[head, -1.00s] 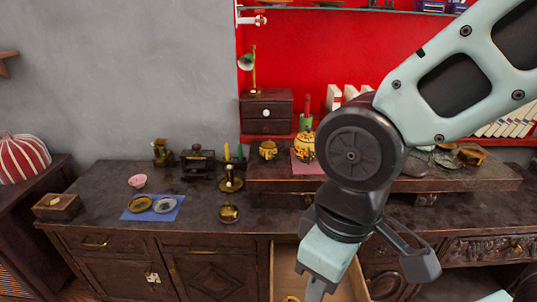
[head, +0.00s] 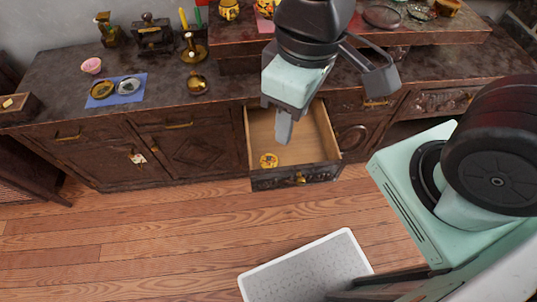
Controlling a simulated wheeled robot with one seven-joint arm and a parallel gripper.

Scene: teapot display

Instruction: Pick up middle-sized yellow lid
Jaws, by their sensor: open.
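A small round yellow lid with dark markings (head: 268,160) lies inside an open drawer (head: 318,135), near its front left corner. Whether it is the middle-sized one I cannot tell, as no other loose lid shows. My gripper (head: 275,118) is open and empty, pointing down above the drawer, above the lid in the picture. A yellow patterned pot (head: 228,10) stands on the raised wooden stand at the back. A second yellow pot (head: 264,8) beside it is cut off by the frame and partly hidden by my arm.
The drawer front with its knob (head: 300,178) juts out from the dark cabinet. On the counter, a blue cloth (head: 128,97) bears two small dishes, with a pink bowl (head: 91,65) and brass candlestick (head: 194,50) nearby.

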